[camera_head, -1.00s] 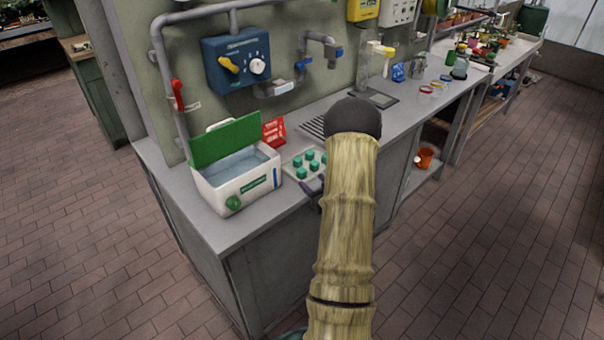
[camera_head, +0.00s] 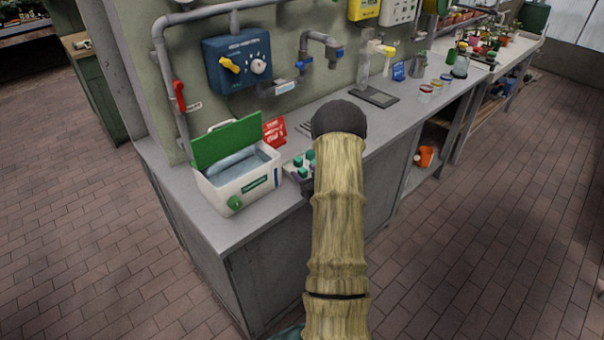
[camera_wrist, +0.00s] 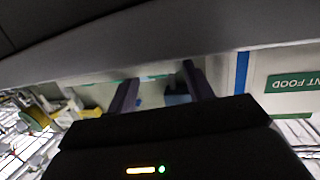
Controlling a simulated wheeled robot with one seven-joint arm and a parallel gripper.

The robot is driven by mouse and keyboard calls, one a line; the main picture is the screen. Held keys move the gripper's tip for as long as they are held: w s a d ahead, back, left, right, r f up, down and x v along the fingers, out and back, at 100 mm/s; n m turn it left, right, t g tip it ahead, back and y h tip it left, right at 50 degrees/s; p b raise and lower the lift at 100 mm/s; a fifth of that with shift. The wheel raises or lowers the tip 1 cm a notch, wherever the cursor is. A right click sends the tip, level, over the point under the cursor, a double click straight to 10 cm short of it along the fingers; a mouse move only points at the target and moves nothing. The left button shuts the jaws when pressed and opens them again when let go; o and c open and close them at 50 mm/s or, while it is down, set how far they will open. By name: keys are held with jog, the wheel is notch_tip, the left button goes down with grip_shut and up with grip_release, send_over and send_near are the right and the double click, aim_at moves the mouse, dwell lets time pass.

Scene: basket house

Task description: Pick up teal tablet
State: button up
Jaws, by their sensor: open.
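Several small teal tablets (camera_head: 299,161) sit on a pale tray on the bench, right of the white box. My arm hides the tray's right part in the head view. My gripper shows there only as a dark piece at the tray's front edge, the rest being behind my arm. In the wrist view my gripper (camera_wrist: 160,88) is open, with two dark purple-grey fingers apart. A dark bluish shape (camera_wrist: 178,98) shows between them, close to the right finger; I cannot tell whether it is a tablet.
A red card (camera_head: 274,131) stands behind. Wall pipes and a blue control panel (camera_head: 237,62) are above. The bench's front left corner is clear.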

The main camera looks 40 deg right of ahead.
jog(key=c, duration=1.1)
jog(key=shift+r, duration=0.1)
notch_tip(320, 180, up, 10)
jog(key=shift+f, duration=0.1)
dwell(0.3)
